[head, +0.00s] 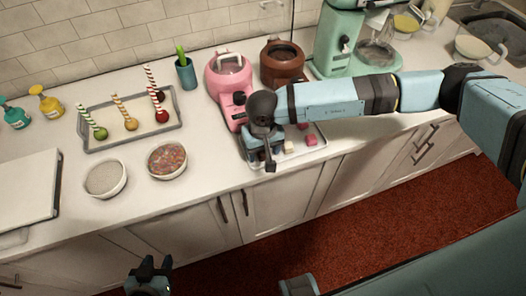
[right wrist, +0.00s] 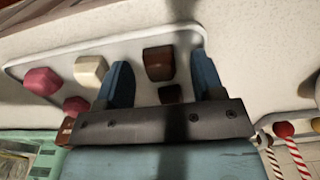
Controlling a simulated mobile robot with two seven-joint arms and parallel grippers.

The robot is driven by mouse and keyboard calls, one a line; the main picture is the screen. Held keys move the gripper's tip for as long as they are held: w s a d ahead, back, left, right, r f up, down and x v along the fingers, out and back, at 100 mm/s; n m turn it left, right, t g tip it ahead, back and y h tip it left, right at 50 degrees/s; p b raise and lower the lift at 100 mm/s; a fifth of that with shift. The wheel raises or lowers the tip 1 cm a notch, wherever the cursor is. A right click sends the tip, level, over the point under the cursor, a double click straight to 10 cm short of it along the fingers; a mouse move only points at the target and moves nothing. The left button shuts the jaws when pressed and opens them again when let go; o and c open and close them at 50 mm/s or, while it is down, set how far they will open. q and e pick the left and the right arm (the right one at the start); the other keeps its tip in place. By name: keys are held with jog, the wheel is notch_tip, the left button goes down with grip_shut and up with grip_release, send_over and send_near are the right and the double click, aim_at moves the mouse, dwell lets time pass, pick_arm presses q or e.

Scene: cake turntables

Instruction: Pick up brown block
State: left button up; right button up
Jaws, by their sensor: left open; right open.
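A brown block (right wrist: 158,60) lies on the white tray (right wrist: 60,55) in the right wrist view, between the two blue fingers of my right gripper (right wrist: 161,66), with a gap to each finger. A second dark brown block (right wrist: 170,94) sits closer to the palm, partly hidden by it. In the head view my right gripper (head: 264,153) reaches down over the left part of the tray (head: 318,154) and hides the brown blocks. My left gripper (head: 148,275) is open and empty, low in front of the counter.
Pink block (right wrist: 42,81) and cream block (right wrist: 90,70) lie beside one finger. The pink melting pot (head: 228,75) and brown melting pot (head: 282,65) stand behind the tray. A tray of dipped apples (head: 98,142) and two bowls (head: 166,160) are to the left.

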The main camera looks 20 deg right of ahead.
aim_at(263, 156)
jog(key=c, duration=1)
jog(key=shift+r, duration=0.15)
pick_arm(q)
notch_tip(263, 156, down, 3)
jog(key=b, duration=0.2)
jog(key=shift+r+b, duration=0.2)
jog(key=shift+b, duration=0.1)
pick_arm(e)
notch_tip(263, 156, up, 20)
